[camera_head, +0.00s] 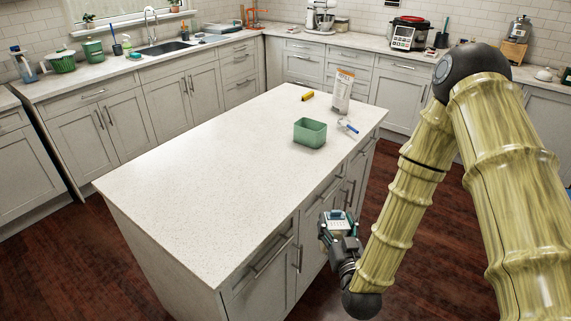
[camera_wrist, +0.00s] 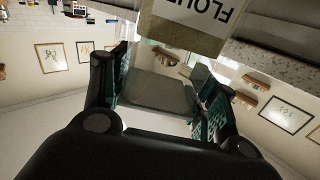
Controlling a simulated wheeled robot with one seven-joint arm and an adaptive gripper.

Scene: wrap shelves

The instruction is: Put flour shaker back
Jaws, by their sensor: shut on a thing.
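My gripper (camera_head: 338,226) is beside the near right side of the kitchen island, low near the drawers. It is shut on a small pale thing, the flour shaker (camera_head: 337,215). In the wrist view the shaker's white label with an upside-down "FLOUR" (camera_wrist: 190,14) shows at the top, above a brown strip. A grey smooth part sits between the teal-padded fingers of my gripper (camera_wrist: 162,82). The fingers hide part of the shaker in the head view, and its exact tilt is unclear.
The island top (camera_head: 220,170) is mostly clear. A green open bin (camera_head: 310,133), a pale package (camera_head: 342,92), a yellow item (camera_head: 308,96) and a small white-blue item (camera_head: 348,126) stand at its far right. Counters (camera_head: 100,73) run along the walls.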

